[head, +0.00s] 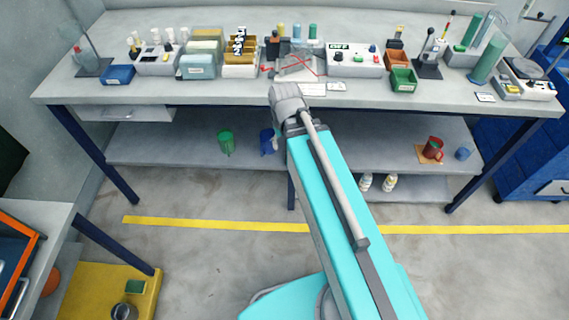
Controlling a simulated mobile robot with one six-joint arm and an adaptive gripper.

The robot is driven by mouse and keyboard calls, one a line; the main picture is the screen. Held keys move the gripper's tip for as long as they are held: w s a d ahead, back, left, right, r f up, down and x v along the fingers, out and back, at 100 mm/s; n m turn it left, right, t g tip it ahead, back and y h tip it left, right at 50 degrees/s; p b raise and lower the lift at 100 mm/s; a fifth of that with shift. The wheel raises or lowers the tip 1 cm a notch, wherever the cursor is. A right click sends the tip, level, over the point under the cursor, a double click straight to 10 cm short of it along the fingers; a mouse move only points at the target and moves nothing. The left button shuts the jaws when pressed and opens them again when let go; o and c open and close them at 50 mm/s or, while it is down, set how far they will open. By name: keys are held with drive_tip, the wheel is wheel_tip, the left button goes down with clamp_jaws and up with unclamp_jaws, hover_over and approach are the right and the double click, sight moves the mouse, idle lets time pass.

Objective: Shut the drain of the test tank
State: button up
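No thing in the head view is clearly readable as the test tank, and I cannot make out a drain or its valve. A tall clear vessel with green in it (489,62) stands at the bench's right part. A tall, thin clear piece on a dark base (93,66) stands at the far left. I cannot tell whether either is the tank. My turquoise arm reaches up from the bottom toward the bench's front edge. My gripper does not show.
The grey bench (215,92) carries a blue bin (117,75), a green bin (403,80), control boxes (355,58) and a clear piece with red lines (296,66). Its lower shelf (180,150) holds mugs. A blue cabinet (515,160) stands right. Floor near the yellow line (215,225) is clear.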

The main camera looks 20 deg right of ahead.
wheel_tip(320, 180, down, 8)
drive_tip(key=b, duration=0.7)
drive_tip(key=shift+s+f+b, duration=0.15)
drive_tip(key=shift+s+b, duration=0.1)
drive_tip(key=shift+b, duration=0.1)
idle(0.3)
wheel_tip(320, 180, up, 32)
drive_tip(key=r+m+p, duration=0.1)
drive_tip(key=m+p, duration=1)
drive_tip(key=p, duration=2.2)
hover_over(262, 66)
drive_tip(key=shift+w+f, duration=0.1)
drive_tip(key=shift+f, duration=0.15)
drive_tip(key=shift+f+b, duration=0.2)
drive_tip(key=shift+b, duration=0.2)
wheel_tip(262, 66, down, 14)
drive_tip(key=b, duration=1.3)
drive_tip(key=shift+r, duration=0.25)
drive_tip(key=shift+b, duration=0.3)
